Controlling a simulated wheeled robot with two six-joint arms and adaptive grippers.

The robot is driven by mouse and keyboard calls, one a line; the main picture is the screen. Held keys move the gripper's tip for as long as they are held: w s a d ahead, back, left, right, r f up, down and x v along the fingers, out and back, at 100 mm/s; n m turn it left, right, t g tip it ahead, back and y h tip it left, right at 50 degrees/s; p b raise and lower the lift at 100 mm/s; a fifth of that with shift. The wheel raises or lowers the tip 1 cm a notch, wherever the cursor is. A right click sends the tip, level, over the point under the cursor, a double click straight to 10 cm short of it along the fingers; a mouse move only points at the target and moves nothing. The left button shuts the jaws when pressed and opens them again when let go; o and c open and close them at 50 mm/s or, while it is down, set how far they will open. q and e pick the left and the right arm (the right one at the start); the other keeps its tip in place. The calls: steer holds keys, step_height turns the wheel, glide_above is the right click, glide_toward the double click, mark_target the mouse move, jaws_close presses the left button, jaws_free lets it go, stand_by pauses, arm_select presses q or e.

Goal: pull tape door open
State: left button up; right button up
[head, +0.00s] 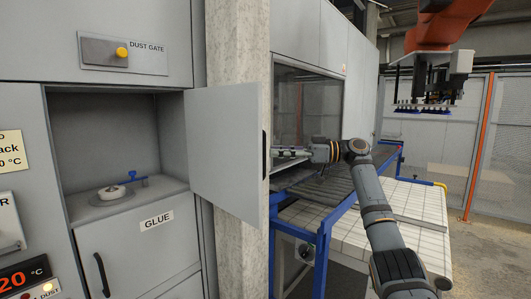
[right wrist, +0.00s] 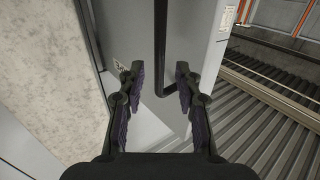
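The grey door (head: 225,150) stands swung out from the open compartment (head: 105,135) at the left. A black bar handle (head: 264,152) is at its right edge. In the right wrist view the handle (right wrist: 160,45) runs down between the fingertips of my right gripper (right wrist: 159,82). The fingers are apart, with a gap on each side of the bar. In the head view my right gripper (head: 278,156) is beside the door's outer edge, its tips partly hidden. My left gripper is not in view.
A white roll (head: 112,192) and a blue part (head: 133,177) sit on the compartment floor. A concrete pillar (head: 240,50) stands behind the door. A roller conveyor (head: 325,187) with blue legs is to the right. An orange robot arm (head: 440,25) hangs above.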

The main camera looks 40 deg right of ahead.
steer(key=v, duration=0.7)
steer(key=shift+d, duration=0.15)
steer(key=shift+s, duration=0.1)
steer(key=shift+f, duration=0.1)
